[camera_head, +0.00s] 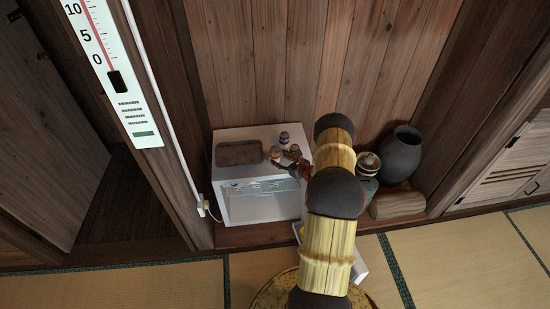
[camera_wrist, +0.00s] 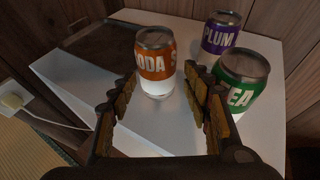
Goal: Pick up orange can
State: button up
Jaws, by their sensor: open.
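The orange can (camera_wrist: 155,62), with "SODA" lettering and a white lower part, stands upright on a white cabinet top (camera_wrist: 190,30). It also shows small in the head view (camera_head: 275,152). My gripper (camera_wrist: 160,88) is open, with its two fingers pointing at the can from the near side. The can appears between or just beyond the fingertips; I cannot tell which. A green can (camera_wrist: 240,82) stands close to the right finger, and a purple can (camera_wrist: 222,34) stands behind it. In the head view my arm partly hides the gripper.
A dark shallow tray (camera_wrist: 100,48) lies left of the orange can. A wooden wall (camera_head: 275,60) stands behind the cabinet (camera_head: 262,208). A dark vase (camera_head: 401,155) and a log (camera_head: 398,204) stand to the right. A plug and cord (camera_head: 203,205) hang at the left.

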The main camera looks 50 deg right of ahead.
aim_at(275, 156)
jog(key=b+x, duration=0.2)
jog(key=x, duration=0.2)
jog(key=shift+w+a+r, duration=0.1)
jog(key=shift+w, duration=0.15)
jog(key=shift+r, duration=0.15)
jog(key=shift+c, duration=1.1)
jog(key=c, duration=0.9)
